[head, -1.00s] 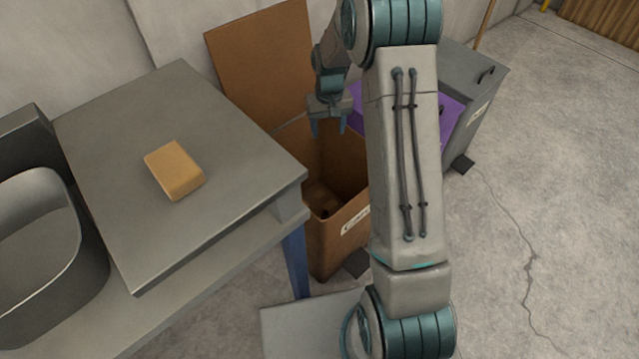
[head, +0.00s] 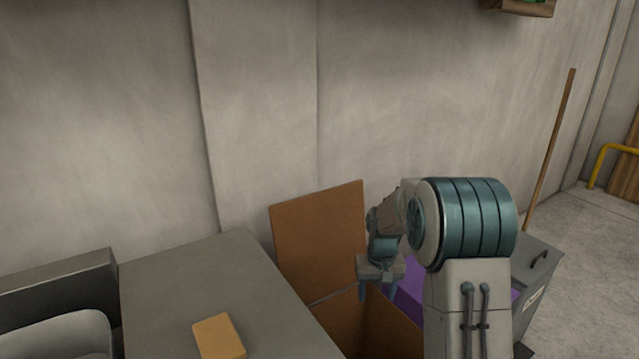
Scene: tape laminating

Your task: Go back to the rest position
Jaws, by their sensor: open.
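My gripper (head: 376,291) points down over the open brown box (head: 350,322), with its two fingers apart and nothing seen between them. My arm rises from the bottom right of the head view and bends over to it. The arm hides part of the box's right side and part of the purple thing behind.
A grey table (head: 205,275) with a tan block (head: 219,338) stands left of the box. A grey bin (head: 535,275) and a purple surface (head: 412,285) are at the right. A wooden pole (head: 552,145) leans on the wall. Open floor lies at the far right.

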